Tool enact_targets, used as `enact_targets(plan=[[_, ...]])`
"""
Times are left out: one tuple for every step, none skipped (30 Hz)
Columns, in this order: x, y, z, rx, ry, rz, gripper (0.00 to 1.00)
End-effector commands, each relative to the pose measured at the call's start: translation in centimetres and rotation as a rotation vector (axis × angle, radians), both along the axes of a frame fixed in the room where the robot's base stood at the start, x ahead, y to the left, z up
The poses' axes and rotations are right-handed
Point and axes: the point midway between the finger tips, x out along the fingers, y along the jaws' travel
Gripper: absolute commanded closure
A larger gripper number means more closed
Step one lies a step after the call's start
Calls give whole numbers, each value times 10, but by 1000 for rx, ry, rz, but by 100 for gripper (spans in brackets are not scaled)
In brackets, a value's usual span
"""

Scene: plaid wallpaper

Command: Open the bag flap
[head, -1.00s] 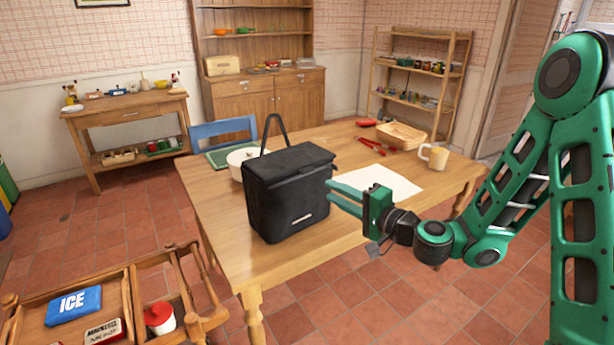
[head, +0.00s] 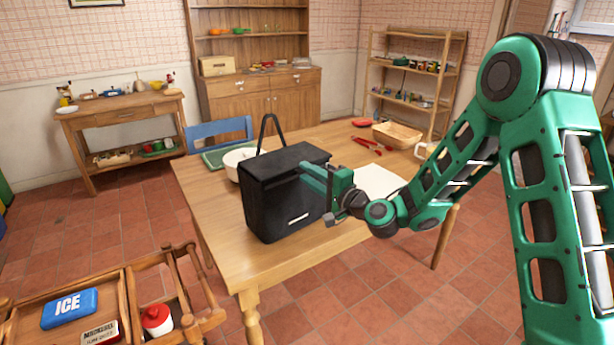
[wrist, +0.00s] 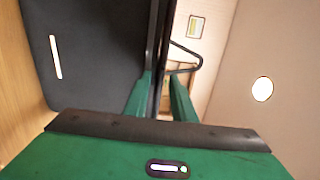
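A black soft bag (head: 285,205) stands upright on the wooden table. Its flap (head: 285,160) lies closed over the top, and its thin handle (head: 270,120) stands up behind. My gripper (head: 312,180) is at the bag's right side, at the flap's edge. In the wrist view, my gripper's two green fingers (wrist: 162,95) are apart, with the dark flap edge (wrist: 160,50) running between them. Whether either finger touches it I cannot tell. The bag's front with its pale label (wrist: 56,42) fills the left of the wrist view.
The table (head: 225,250) also holds a white bowl (head: 238,160), a paper sheet (head: 378,180), red pliers (head: 367,142), a wooden tray (head: 397,135) and a mug (head: 424,150). A wooden cart (head: 135,290) with an ice pack (head: 69,308) stands at front left. The table's front is clear.

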Motion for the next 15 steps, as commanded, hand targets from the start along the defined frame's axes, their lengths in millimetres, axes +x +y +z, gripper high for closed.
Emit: enact_targets(plan=[[2, 2, 0, -1, -1, 1, 77], [3, 3, 0, -1, -1, 1, 77], [3, 4, 0, 0, 0, 1, 77], [4, 4, 0, 0, 0, 0, 77], [4, 4, 0, 0, 0, 0, 77], [5, 4, 0, 0, 0, 0, 77], [5, 4, 0, 0, 0, 0, 77], [5, 4, 0, 0, 0, 0, 77], [5, 4, 0, 0, 0, 0, 77], [4, 4, 0, 0, 0, 0, 77], [4, 4, 0, 0, 0, 0, 77], [4, 4, 0, 0, 0, 0, 84], [4, 4, 0, 0, 0, 0, 91], [4, 4, 0, 0, 0, 0, 98], [4, 4, 0, 0, 0, 0, 100]])
